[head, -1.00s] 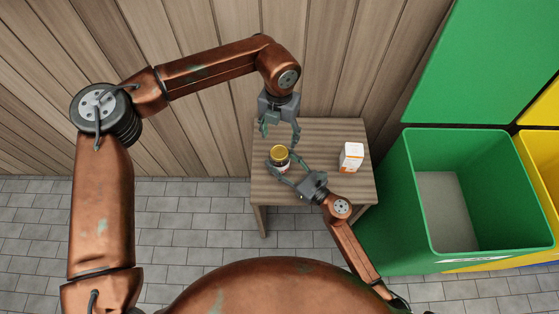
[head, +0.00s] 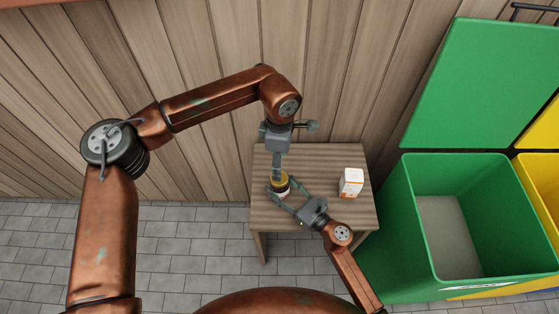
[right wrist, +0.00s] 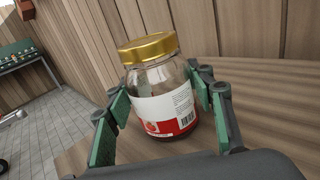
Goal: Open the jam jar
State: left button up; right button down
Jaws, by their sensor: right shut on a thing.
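The jam jar (head: 284,193) stands upright on the wooden table (head: 325,215). In the right wrist view the glass jar (right wrist: 163,100) has a white and red label, and its gold lid (right wrist: 148,46) is on. My right gripper (head: 281,187) is shut on the jar's body, with a finger on each side of it below the lid. My left gripper (head: 277,171) points down over the lid, its fingers seen edge-on, so their gap is hidden. No left finger shows around the lid in the right wrist view.
A white box with orange marks (head: 351,183) stands on the table to the right of the jar. A green bin (head: 405,215) with its lid raised stands right of the table, beside a yellow one (head: 543,190). A plank wall (head: 215,60) rises behind.

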aim_at(279, 186)
pick_arm(q)
jog(key=m, duration=1.5)
jog(key=shift+w+a+m, duration=0.1)
jog(key=shift+m, duration=0.3)
jog(key=shift+f, duration=4)
jog(key=shift+c, duration=0.6)
jog(key=c, duration=1.2)
jog(key=shift+o, duration=0.2)
